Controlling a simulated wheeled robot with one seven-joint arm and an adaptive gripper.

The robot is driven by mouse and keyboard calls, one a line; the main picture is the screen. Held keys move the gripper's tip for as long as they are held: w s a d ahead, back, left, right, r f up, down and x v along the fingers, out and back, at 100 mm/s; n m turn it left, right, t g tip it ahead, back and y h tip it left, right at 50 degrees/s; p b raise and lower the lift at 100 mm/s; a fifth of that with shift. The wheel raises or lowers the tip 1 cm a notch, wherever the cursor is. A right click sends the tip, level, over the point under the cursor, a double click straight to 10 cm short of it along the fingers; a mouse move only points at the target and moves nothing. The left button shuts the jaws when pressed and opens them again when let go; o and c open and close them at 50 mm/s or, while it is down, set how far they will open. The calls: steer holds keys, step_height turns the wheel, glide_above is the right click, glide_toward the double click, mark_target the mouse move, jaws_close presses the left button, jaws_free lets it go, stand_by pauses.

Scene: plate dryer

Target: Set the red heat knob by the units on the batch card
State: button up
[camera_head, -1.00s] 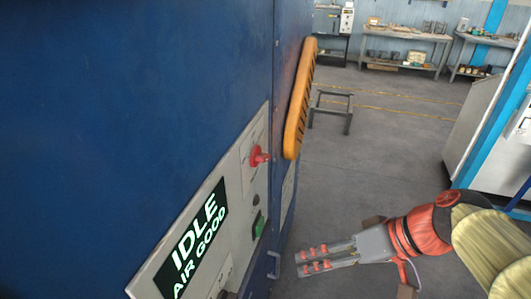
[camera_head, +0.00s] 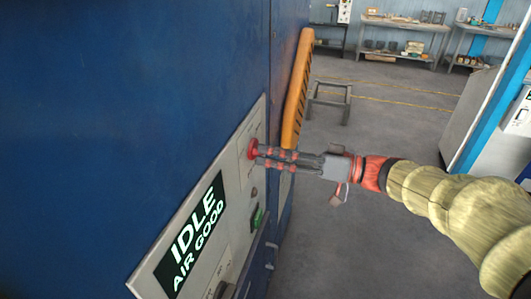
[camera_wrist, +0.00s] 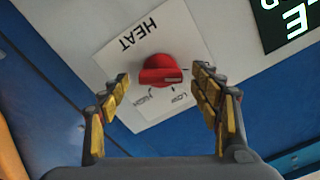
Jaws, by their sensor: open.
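The red heat knob (camera_wrist: 158,72) sits on a pale plate marked HEAT, with HIGH and LOW lettering around it, in the wrist view. It also shows in the head view (camera_head: 252,149) on the light control panel (camera_head: 229,163) of the blue cabinet. My gripper (camera_head: 262,156) is at the knob in the head view. In the wrist view my gripper (camera_wrist: 163,85) is open, one finger to each side of the knob, with gaps between fingers and knob. I cannot see a batch card in either view.
A display (camera_head: 191,236) reads IDLE and AIR GOOD. A green switch (camera_head: 257,218) sits below the knob on the panel. An orange handle (camera_head: 297,90) stands out from the cabinet close beyond the gripper. Open floor (camera_head: 400,140) lies to the right.

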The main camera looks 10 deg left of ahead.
steer(key=shift+w+a, duration=0.1)
steer(key=shift+a, duration=0.9)
steer(key=shift+c, duration=1.3)
steer(key=c, duration=0.9)
